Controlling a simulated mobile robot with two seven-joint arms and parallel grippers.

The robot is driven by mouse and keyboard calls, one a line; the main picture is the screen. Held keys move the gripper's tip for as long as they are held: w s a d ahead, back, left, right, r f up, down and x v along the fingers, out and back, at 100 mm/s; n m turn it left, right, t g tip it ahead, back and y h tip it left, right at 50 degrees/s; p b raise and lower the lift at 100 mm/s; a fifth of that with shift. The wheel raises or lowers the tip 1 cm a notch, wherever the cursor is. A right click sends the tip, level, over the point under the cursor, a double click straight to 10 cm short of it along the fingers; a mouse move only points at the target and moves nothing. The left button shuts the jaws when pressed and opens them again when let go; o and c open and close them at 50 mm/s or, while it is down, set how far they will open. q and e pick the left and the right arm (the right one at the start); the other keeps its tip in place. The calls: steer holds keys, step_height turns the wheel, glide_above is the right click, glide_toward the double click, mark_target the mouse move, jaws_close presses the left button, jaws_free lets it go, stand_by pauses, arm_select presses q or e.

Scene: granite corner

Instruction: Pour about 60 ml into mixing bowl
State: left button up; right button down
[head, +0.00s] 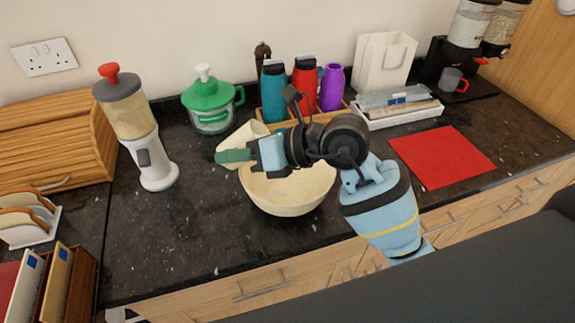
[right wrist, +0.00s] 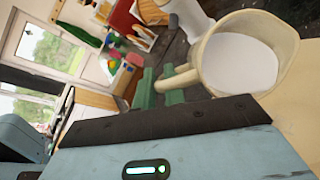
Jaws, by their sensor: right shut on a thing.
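The cream mixing bowl (head: 290,195) stands on the dark counter near its front edge. My right gripper (head: 234,156) has green fingertips and is above the bowl's left back rim. It is shut on the handle of a cream jug (head: 245,133), which looks tilted just behind and above the bowl. In the right wrist view the green fingers (right wrist: 168,86) close around the handle of the jug (right wrist: 208,62). White contents (right wrist: 240,60) show inside the jug. My forearm hides part of the bowl's right back side, and no stream is visible. My left gripper is not in view.
A blender-like dispenser (head: 155,168) and a green-lidded jug (head: 211,105) stand to the left. Several bottles (head: 304,85) stand in a wooden tray behind. A red mat (head: 440,157) lies to the right. The counter left of the bowl is clear.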

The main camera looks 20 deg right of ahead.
steer(key=shift+d+f+t+y, duration=0.1)
steer(key=shift+d+t+y, duration=0.15)
steer(key=shift+y, duration=0.25)
stand_by(0.4)
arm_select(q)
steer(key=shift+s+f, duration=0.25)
arm_select(e)
steer(key=shift+f, duration=0.1)
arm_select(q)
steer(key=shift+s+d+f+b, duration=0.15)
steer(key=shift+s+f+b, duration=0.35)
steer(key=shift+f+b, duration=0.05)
arm_select(e)
steer(key=shift+d+f+y, duration=0.1)
steer(key=shift+y, duration=0.3)
